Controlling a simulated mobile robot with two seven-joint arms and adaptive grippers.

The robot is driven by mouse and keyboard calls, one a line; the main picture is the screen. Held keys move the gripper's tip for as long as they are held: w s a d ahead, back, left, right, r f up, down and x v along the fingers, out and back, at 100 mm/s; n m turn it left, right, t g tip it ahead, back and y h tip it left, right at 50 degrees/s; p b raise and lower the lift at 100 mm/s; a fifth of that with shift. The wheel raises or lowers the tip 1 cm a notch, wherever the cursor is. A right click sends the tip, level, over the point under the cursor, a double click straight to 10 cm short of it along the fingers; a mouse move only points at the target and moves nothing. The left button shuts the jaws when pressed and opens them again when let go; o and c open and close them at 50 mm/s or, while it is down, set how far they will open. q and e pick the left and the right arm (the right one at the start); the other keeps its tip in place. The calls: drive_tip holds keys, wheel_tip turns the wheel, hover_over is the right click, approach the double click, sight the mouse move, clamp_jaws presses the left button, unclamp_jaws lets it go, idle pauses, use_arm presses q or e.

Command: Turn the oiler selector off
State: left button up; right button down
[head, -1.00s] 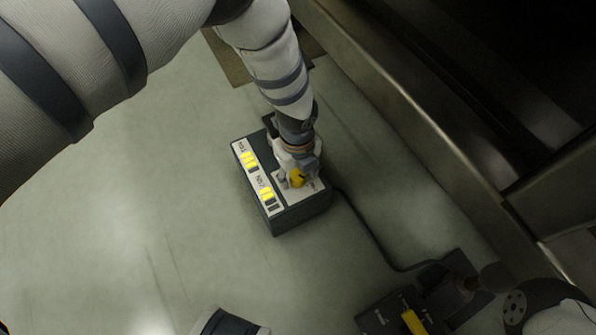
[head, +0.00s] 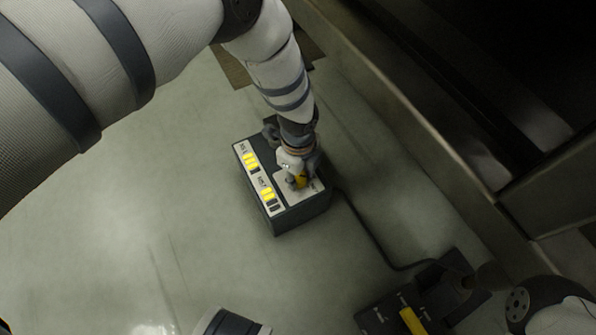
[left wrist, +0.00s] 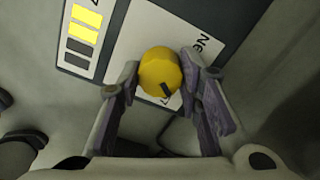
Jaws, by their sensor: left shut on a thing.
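The oiler box is a dark box (head: 305,218) with a pale top panel and yellow level bars, in the middle of the head view. Its selector is a round yellow knob (left wrist: 160,74) with a dark pointer mark, on a white plate (left wrist: 133,40) in the left wrist view. In the head view the gripper partly hides the knob. Most of the plate's lettering is hidden or unreadable.
A dark cable (head: 368,232) runs from the box to a dark unit with a yellow part (head: 411,320) at the lower right. A long metal ledge (head: 420,125) runs along the right. The pale surface left of the box is clear.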

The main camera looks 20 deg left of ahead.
use_arm(q)
drive_tip(key=n, duration=0.4)
drive_tip(key=shift+p, duration=0.35)
drive_tip(key=shift+n, duration=1.5)
drive_tip(key=o, duration=1.2)
drive_tip(key=shift+c, duration=0.2)
wheel_tip(320, 180, up, 12)
